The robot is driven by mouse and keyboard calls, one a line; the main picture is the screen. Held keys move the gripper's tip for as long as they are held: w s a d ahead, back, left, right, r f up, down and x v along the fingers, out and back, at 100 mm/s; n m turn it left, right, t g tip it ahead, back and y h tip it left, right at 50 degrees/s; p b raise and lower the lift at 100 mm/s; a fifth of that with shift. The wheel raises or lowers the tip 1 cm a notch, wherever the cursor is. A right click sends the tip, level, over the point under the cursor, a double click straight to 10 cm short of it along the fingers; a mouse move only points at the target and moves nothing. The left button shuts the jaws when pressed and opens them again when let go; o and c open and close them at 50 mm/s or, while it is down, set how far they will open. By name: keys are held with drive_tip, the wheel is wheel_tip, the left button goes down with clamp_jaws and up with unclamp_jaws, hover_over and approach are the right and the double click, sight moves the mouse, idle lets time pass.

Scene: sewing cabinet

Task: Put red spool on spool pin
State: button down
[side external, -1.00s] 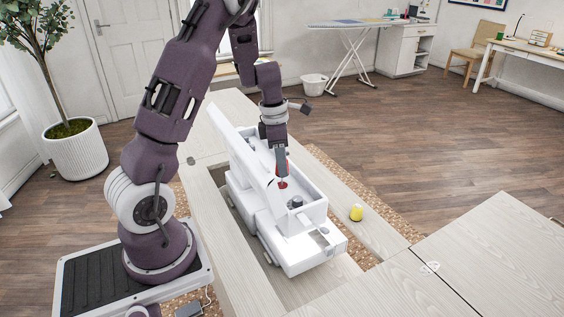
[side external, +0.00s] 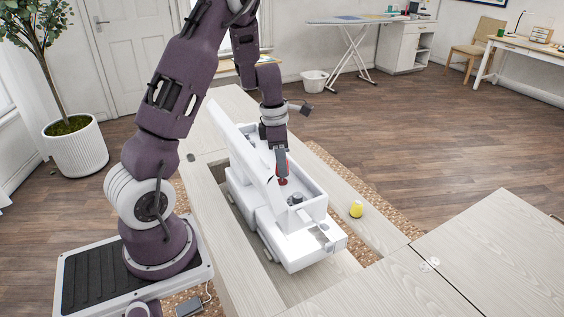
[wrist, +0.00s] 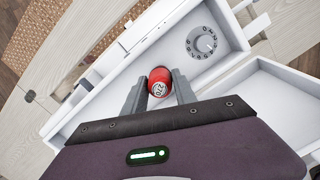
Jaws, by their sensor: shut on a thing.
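In the side view my gripper (side external: 282,172) points down over the white sewing machine (side external: 308,258), and the red spool (side external: 283,168) shows at the fingertips, at the machine's top. The spool pin cannot be made out; the spool and fingers cover that spot. I cannot tell whether the spool is around the pin or above it.
The machine sits in a recess of the pale wood cabinet (side external: 275,290). A yellow spool (side external: 356,209) stands on the cabinet top to the right of the machine. A numbered dial (wrist: 202,42) shows near the fingers. The cabinet's right leaf (side external: 490,245) is clear.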

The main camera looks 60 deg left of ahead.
drive_tip(key=shift+f, duration=0.25)
drive_tip(key=shift+f, duration=0.35)
drive_tip(key=c, duration=0.9)
unclamp_jaws()
drive_tip(key=r, duration=0.7)
drive_tip(key=shift+s+a, duration=0.2)
drive_tip(key=shift+s, duration=0.2)
